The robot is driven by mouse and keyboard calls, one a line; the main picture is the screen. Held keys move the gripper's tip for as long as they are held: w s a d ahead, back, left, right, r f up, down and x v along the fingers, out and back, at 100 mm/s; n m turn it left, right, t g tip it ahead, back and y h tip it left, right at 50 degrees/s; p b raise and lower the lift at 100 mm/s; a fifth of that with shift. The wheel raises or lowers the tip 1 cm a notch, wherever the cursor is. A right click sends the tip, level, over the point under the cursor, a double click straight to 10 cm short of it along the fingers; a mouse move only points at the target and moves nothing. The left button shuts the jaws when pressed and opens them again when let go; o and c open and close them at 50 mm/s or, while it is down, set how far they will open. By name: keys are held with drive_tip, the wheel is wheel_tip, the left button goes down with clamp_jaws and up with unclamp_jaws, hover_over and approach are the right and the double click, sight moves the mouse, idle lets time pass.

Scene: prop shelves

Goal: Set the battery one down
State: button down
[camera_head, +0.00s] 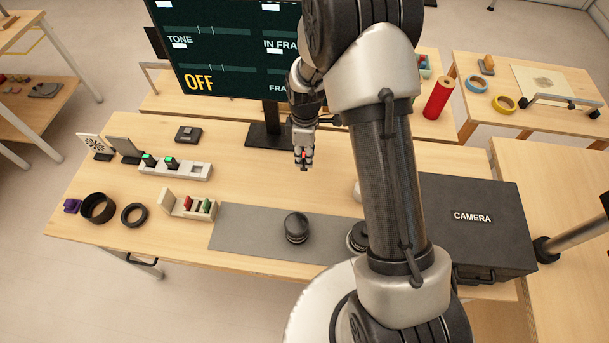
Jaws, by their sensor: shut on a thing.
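My gripper (303,158) hangs fingers down above the table, in front of the dark monitor stand. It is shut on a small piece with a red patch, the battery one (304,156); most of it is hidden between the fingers. A white charger block (190,171) lies to the left, with two dark pieces with green tops at its left end and bare room at its right. A cream rack (176,207) in front of it holds small red and green pieces.
A grey mat (235,232) bears a black lens (297,228). A black camera case (480,240) stands at the right. Black rings (134,214) lie at the left. The monitor (235,50) stands behind. Wood between charger and gripper is clear.

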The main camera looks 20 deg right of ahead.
wheel_tip(320, 180, down, 11)
drive_tip(key=shift+r+b, duration=0.1)
drive_tip(key=shift+b, duration=0.75)
drive_tip(key=shift+f, duration=0.25)
drive_tip(key=c, duration=1.3)
unclamp_jaws()
drive_tip(key=shift+r, duration=0.1)
